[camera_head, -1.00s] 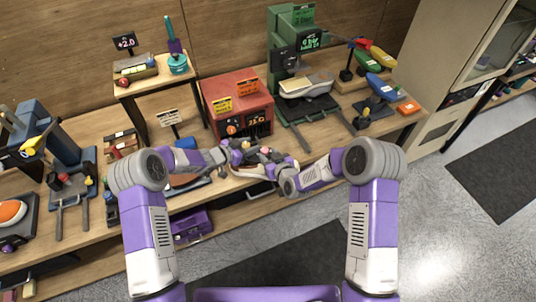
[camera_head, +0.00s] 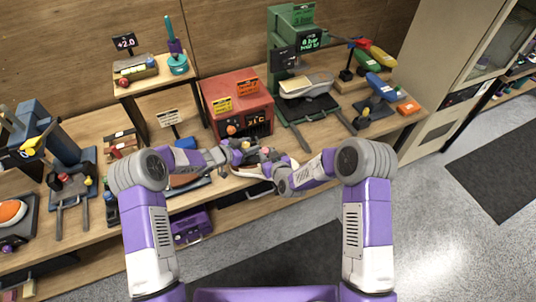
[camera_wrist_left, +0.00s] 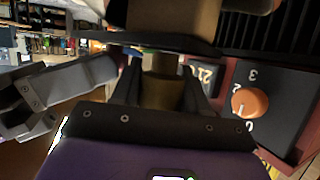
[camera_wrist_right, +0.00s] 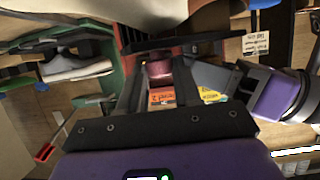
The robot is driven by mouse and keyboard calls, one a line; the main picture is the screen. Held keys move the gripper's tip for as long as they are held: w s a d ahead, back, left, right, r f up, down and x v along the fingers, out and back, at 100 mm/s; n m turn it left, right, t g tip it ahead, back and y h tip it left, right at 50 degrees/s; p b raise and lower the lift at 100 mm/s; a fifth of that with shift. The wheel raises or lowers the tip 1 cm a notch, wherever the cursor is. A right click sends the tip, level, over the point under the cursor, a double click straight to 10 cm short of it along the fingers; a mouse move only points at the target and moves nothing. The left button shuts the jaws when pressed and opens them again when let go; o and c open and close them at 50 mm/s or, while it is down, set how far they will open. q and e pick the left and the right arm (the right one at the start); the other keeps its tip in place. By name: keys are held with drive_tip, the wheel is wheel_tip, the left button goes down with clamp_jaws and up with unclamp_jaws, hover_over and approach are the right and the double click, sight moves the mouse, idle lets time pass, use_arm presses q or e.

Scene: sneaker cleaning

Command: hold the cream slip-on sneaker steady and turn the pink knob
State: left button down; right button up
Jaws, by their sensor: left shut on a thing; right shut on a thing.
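A small cream-and-dark item, apparently the sneaker (camera_head: 247,172), lies at the front of the workbench between my grippers. Arms and small parts hide much of it. My left gripper (camera_head: 238,149) is beside it at the upper left, shut on an olive-brown piece (camera_wrist_left: 162,85). I cannot tell whether that piece is part of the sneaker or its holder. My right gripper (camera_head: 268,168) is beside it at the right. In the right wrist view it is shut on the pink knob (camera_wrist_right: 158,70). A tan surface fills the top of the left wrist view (camera_wrist_left: 175,18).
A red machine (camera_head: 236,104) with an orange dial (camera_wrist_left: 249,102) stands just behind my grippers. A green press (camera_head: 294,45) holding a grey-white shoe (camera_head: 305,86) stands behind right. A blue stand (camera_head: 60,145) is at left. A purple box (camera_head: 191,228) sits below the bench.

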drive_tip(key=shift+a+m+t+h, duration=0.15)
drive_tip(key=shift+m+t+h, duration=0.15)
drive_tip(key=shift+m+h, duration=0.2)
use_arm(q)
drive_tip(key=shift+f, duration=0.1)
use_arm(e)
drive_tip(key=o, duration=0.8)
drive_tip(key=v, duration=1.2)
drive_tip(key=shift+s, duration=0.1)
use_arm(q)
drive_tip(key=c, duration=0.5)
unclamp_jaws()
use_arm(e)
drive_tip(key=shift+a, duration=0.1)
